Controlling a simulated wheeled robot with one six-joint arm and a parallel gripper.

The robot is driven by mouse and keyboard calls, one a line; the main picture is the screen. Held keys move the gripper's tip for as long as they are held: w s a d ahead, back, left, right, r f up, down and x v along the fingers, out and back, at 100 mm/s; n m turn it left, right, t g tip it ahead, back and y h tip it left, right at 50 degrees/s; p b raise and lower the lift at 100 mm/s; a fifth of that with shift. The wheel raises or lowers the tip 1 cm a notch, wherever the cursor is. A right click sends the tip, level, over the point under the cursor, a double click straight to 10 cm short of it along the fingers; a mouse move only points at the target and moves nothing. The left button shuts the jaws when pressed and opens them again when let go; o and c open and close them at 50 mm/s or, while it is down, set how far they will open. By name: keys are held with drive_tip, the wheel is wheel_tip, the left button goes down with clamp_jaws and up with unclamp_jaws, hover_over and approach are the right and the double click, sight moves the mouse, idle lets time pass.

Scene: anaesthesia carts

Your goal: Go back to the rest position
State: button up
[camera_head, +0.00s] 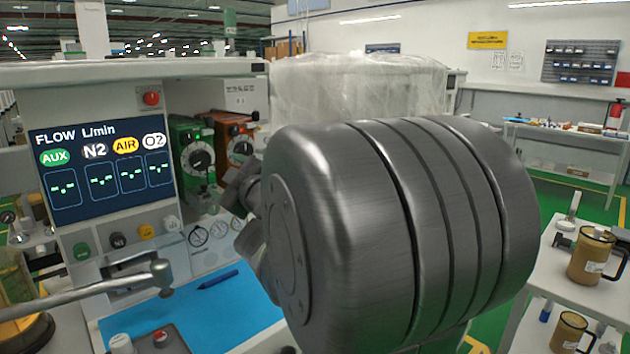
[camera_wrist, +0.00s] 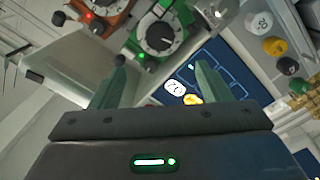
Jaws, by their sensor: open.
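My gripper (camera_wrist: 160,85) shows in the wrist view with its two greenish fingers spread apart and nothing between them. It faces the anaesthesia cart, which appears tilted in that view. A green vaporizer (camera_wrist: 160,35) with a round dial and an orange-red one (camera_wrist: 100,12) lie beyond the fingertips. In the head view a large dark grey link of my arm fills the middle and hides most of my gripper. The flow screen (camera_head: 100,168), the green vaporizer (camera_head: 192,150) and the orange-red vaporizer (camera_head: 236,138) are to its left.
A blue mat (camera_head: 205,308) with a blue pen (camera_head: 218,279) covers the cart's worktop. A metal arm (camera_head: 100,287) reaches over it from the left. A white shelf at right holds brown jugs (camera_head: 592,254). A plastic-wrapped unit (camera_head: 360,85) stands behind my arm. Green floor shows at right.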

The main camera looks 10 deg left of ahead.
sight(202, 159)
drive_tip(key=x, duration=1.2)
drive_tip(key=shift+w+a, duration=0.15)
drive_tip(key=shift+a, duration=0.05)
drive_tip(key=v, duration=1.3)
drive_tip(key=x, duration=1.3)
drive_tip(key=shift+w+a+r+p, duration=0.1)
drive_tip(key=shift+r+p, duration=0.15)
drive_tip(key=shift+p, duration=0.15)
drive_tip(key=shift+r+m+p, duration=0.1)
drive_tip(key=shift+m+p, duration=0.7)
drive_tip(key=shift+p, duration=0.2)
drive_tip(key=m+p, duration=0.4)
drive_tip(key=p, duration=0.2)
drive_tip(key=shift+m+p, duration=0.3)
drive_tip(key=shift+p, duration=0.05)
drive_tip(key=b+v, duration=0.2)
drive_tip(key=v, duration=1.2)
drive_tip(key=shift+f, duration=0.25)
